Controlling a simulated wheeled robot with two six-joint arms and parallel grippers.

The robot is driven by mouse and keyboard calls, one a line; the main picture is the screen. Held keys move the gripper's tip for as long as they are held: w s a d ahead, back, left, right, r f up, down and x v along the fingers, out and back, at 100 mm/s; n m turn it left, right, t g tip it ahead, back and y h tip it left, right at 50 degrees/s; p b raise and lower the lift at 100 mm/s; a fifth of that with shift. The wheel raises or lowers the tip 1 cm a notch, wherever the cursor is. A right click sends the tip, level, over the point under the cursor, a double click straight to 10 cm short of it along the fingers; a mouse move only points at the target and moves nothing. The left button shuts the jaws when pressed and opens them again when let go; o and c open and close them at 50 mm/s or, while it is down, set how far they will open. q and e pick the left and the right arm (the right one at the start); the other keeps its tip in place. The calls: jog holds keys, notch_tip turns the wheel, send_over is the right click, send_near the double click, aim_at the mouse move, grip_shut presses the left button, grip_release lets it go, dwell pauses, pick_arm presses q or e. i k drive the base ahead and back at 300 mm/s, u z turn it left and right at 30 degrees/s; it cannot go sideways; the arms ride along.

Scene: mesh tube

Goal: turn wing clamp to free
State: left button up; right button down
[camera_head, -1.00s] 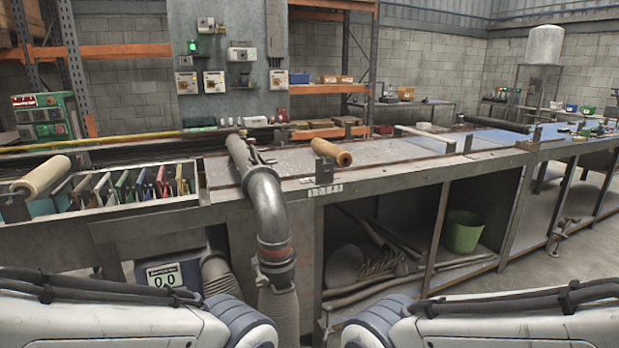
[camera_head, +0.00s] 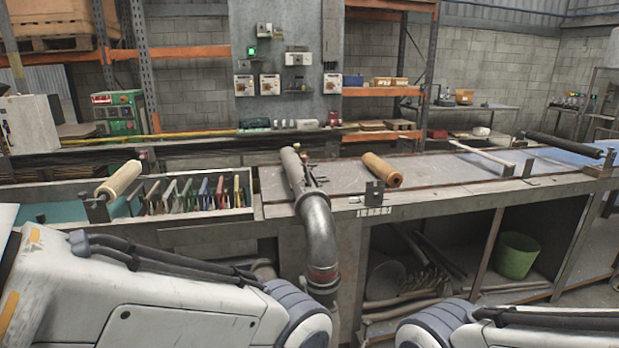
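A grey metal pipe (camera_head: 318,228) rises in front of the bench and bends over its top. A small metal fitting (camera_head: 316,178) sticks out beside the pipe's upper part; it may be the wing clamp, but it is too small to tell its state. My two white arms show at the bottom left and bottom right, below and beside the pipe. Both grippers are out of the picture.
The long bench (camera_head: 440,196) carries a brown roller (camera_head: 380,169), a cream roller (camera_head: 122,179) and a row of coloured dividers (camera_head: 195,195) in a tray. A green bucket (camera_head: 516,255) stands on the shelf below.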

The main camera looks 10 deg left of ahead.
aim_at(307, 179)
jog(key=k, duration=0.35)
jog(key=u, duration=1.15)
jog(key=i, duration=1.75)
jog(key=z, duration=0.95)
jog(key=i, duration=0.65)
jog(key=z, duration=0.6)
